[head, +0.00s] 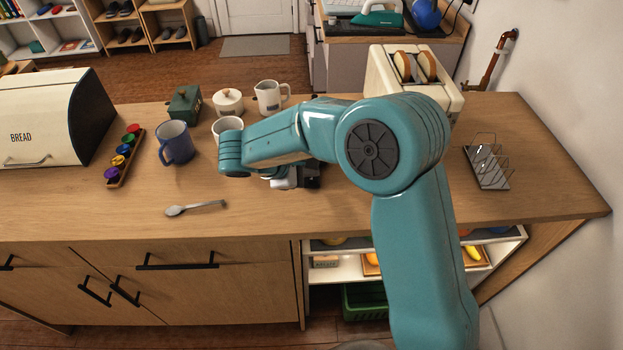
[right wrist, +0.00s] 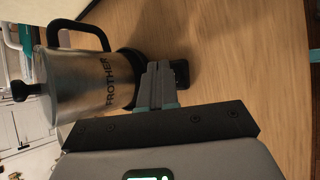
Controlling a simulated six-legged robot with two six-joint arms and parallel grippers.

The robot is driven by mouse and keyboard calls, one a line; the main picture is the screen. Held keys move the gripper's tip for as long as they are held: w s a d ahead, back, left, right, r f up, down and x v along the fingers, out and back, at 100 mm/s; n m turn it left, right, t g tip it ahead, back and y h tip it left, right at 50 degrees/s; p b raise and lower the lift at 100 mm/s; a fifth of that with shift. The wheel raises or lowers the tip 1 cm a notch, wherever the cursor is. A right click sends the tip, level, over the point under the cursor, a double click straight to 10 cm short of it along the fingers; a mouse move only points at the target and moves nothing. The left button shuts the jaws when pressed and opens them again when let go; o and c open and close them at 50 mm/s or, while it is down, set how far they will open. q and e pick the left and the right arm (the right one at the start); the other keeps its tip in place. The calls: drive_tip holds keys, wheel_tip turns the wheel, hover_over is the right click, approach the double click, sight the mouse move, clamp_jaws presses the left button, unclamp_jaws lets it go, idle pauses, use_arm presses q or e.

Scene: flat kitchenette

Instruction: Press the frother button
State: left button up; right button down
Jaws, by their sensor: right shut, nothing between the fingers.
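The frother (right wrist: 95,80) is a metal jug with a black handle, a black lid knob and the word FROTHER on its side. It shows sideways in the right wrist view, on a black base (right wrist: 130,62). A dark block (right wrist: 182,73) juts out by the base; I cannot make out a button on it. My right gripper (right wrist: 160,70) is shut and empty, its fingertips right at this block; I cannot tell if they touch. In the head view my teal right arm hides the frother, and the right gripper (head: 308,178) shows only partly below the forearm. My left gripper is out of view.
On the counter (head: 250,222) stand a blue mug (head: 175,145), a white cup (head: 227,126), a jug (head: 269,98), a toaster (head: 380,78) and a toast rack (head: 488,165). A spoon (head: 195,208) lies near the front edge.

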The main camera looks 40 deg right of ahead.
sight(308, 182)
drive_tip(key=shift+f+b, duration=0.3)
drive_tip(key=shift+f, duration=0.15)
idle(0.6)
drive_tip(key=shift+r, duration=0.1)
drive_tip(key=shift+r+p, duration=0.5)
drive_tip(key=shift+r, duration=0.15)
wheel_tip(308, 182, up, 5)
drive_tip(key=p, duration=0.3)
drive_tip(key=shift+p, duration=0.35)
drive_tip(key=shift+s, duration=0.1)
idle(0.7)
